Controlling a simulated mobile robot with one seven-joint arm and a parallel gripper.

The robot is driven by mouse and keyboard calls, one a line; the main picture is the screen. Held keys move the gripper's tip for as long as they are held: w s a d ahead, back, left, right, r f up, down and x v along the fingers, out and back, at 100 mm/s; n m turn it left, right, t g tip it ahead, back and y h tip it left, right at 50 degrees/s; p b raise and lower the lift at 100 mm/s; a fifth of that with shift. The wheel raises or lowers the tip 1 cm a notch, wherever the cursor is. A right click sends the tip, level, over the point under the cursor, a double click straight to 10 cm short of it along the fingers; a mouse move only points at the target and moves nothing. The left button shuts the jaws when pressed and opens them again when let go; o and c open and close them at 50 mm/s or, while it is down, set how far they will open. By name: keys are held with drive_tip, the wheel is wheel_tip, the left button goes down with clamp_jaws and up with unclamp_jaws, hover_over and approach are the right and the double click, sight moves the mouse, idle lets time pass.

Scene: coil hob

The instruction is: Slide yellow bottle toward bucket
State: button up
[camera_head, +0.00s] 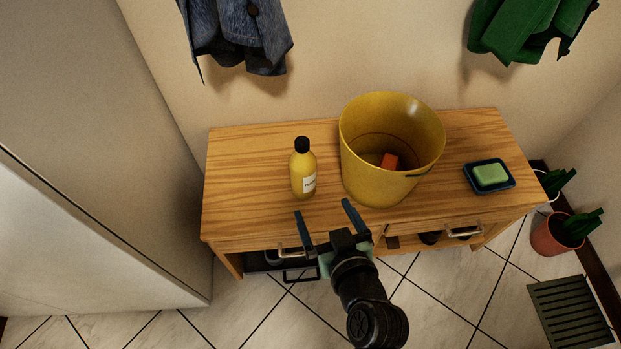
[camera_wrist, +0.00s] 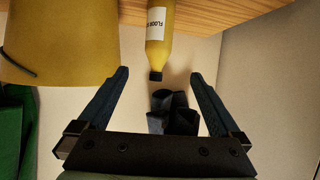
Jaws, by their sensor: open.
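A yellow bottle (camera_head: 302,172) with a black cap and a white label stands upright on the wooden bench (camera_head: 230,190). A larger yellow bucket (camera_head: 378,165) stands to its right, with a gap between them and an orange-red object inside. My gripper (camera_head: 324,210) is open and empty at the bench's front edge, in front of the bottle and bucket and apart from both. In the wrist view the bottle (camera_wrist: 158,35) appears upside down beyond the space between my open fingers (camera_wrist: 163,92), and the bucket (camera_wrist: 60,40) is at the left.
A dark dish with a green sponge (camera_head: 490,174) sits at the bench's right. Bench top left of the bottle is clear. Blue (camera_head: 240,35) and green (camera_head: 525,30) garments hang above. A tall pale cabinet (camera_head: 110,150) stands at left. Potted plants (camera_head: 560,232) stand at right.

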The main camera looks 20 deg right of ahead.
drive_tip(key=f, duration=0.1)
drive_tip(key=b, duration=0.4)
approach(303, 169)
wheel_tip(303, 169, down, 4)
drive_tip(key=w, duration=0.2)
drive_tip(key=shift+w+d+f, duration=0.15)
drive_tip(key=shift+w+d, duration=0.3)
drive_tip(key=shift+d, duration=0.05)
